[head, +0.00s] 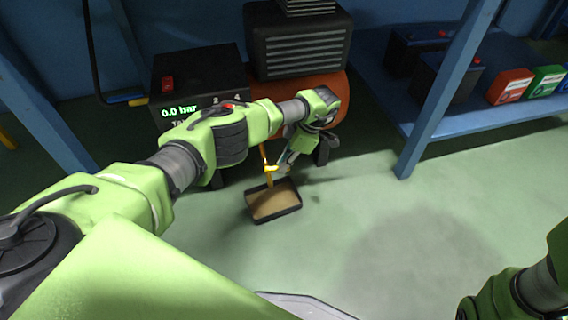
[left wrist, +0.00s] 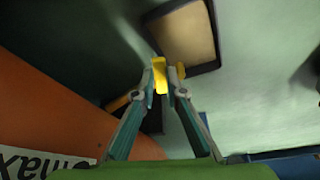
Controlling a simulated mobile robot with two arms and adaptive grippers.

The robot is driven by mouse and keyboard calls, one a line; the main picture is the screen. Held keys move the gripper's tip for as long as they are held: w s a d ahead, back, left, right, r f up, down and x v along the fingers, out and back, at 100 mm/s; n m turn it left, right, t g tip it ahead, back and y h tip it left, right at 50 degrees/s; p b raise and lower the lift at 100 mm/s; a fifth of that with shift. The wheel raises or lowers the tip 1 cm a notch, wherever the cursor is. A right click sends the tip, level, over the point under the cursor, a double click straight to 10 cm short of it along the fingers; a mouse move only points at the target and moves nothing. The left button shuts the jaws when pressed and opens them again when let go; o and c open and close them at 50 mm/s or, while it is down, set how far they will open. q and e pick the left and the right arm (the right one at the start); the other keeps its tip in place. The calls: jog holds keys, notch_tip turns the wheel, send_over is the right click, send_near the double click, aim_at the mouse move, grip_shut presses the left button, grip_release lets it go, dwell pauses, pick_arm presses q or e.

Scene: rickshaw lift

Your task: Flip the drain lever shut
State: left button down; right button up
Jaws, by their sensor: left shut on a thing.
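The yellow drain lever (left wrist: 160,76) stands between my left fingertips in the left wrist view. It also shows in the head view (head: 265,158) below the orange tank (head: 335,88), close above the drip tray. My left gripper (head: 279,168) reaches down in front of the tank and is shut on the lever; its fingertips also show in the left wrist view (left wrist: 161,80). The valve behind the lever is mostly hidden by the fingers. My right arm is at the lower right of the head view, with its gripper out of frame.
A dark tray with a brown inside (head: 274,201) lies on the green floor under the lever. A black box with a 0.0 bar display (head: 198,80) stands left of the tank. A blue shelf (head: 480,117) with boxes is at right. Floor in front is clear.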

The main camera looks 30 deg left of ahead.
dwell(0.3)
pick_arm(q)
jog(key=c, duration=2)
grip_release()
jog(key=shift+c, duration=0.2)
jog(key=shift+w+r, duration=0.1)
jog(key=v, duration=1.1)
jog(key=shift+d+r, duration=0.2)
jog(key=shift+r, duration=0.2)
